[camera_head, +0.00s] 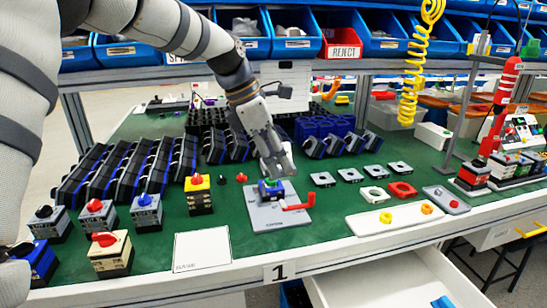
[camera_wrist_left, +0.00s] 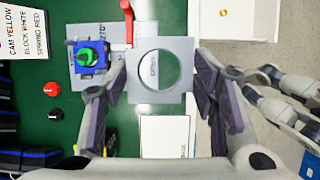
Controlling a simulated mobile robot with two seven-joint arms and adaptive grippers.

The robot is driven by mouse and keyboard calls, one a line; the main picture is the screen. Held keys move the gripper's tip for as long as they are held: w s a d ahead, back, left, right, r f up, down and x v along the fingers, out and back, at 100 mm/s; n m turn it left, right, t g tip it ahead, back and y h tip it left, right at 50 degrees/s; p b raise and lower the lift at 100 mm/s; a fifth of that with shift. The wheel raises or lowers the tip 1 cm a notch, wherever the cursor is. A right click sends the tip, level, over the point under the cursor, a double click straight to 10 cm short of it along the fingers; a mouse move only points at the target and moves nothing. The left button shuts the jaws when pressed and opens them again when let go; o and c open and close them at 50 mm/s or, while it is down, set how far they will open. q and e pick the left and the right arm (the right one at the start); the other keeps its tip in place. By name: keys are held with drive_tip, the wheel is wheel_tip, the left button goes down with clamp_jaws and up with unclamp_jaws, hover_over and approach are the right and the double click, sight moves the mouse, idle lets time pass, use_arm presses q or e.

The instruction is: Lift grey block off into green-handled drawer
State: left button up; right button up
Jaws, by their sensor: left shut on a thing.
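My left gripper (camera_head: 280,168) is shut above the front half of the bench, over the grey base plate (camera_head: 275,222). In the left wrist view its two fingers (camera_wrist_left: 160,82) hold the grey block (camera_wrist_left: 136,88), a flat square with a large round hole. On the base plate stands a blue switch block with a green knob (camera_wrist_left: 88,57). A red lever (camera_head: 298,207) sits beside it.
A white card (camera_head: 201,250) lies left of the base plate. Several knobbed switch blocks stand at the left. Grey and red square pieces (camera_head: 401,190) and a white tray (camera_head: 360,226) lie at the right. Blue bins line the back.

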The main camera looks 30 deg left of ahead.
use_arm(q)
wheel_tip(320, 180, up, 8)
drive_tip(key=shift+r, duration=0.25)
idle(1.0)
